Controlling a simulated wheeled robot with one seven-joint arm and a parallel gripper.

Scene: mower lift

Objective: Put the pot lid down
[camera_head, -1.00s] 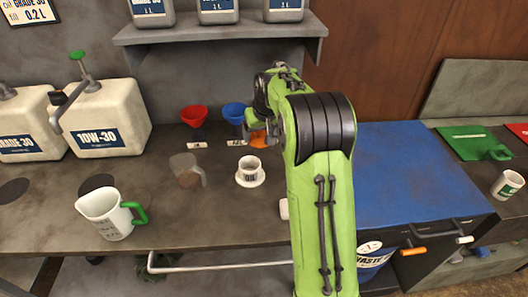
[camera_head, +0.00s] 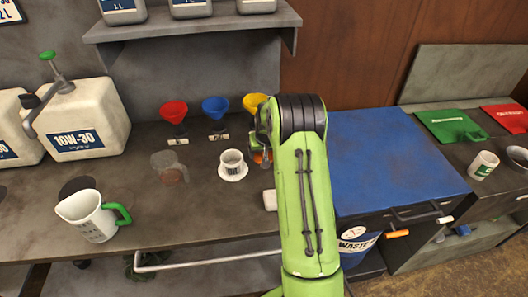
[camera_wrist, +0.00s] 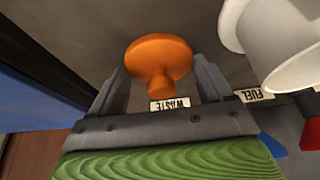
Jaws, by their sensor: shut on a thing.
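The orange pot lid (camera_wrist: 158,58) is a round disc with a short knob; in the wrist view the knob sits between the two jaws of my gripper (camera_wrist: 162,88). My gripper is shut on it. In the head view only a bit of the orange lid (camera_head: 258,157) shows beside my arm, just right of the small white pot (camera_head: 232,157). The wrist view shows the white pot (camera_wrist: 292,45) at the right, apart from the lid. I cannot tell the lid's height above the bench.
Red (camera_head: 174,112), blue (camera_head: 215,107) and yellow (camera_head: 255,102) funnels stand behind, with labels in front. A smoky clear cup (camera_head: 170,168) and a green-handled jug (camera_head: 88,212) are at left. The blue-topped cabinet (camera_head: 395,160) is right of my arm.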

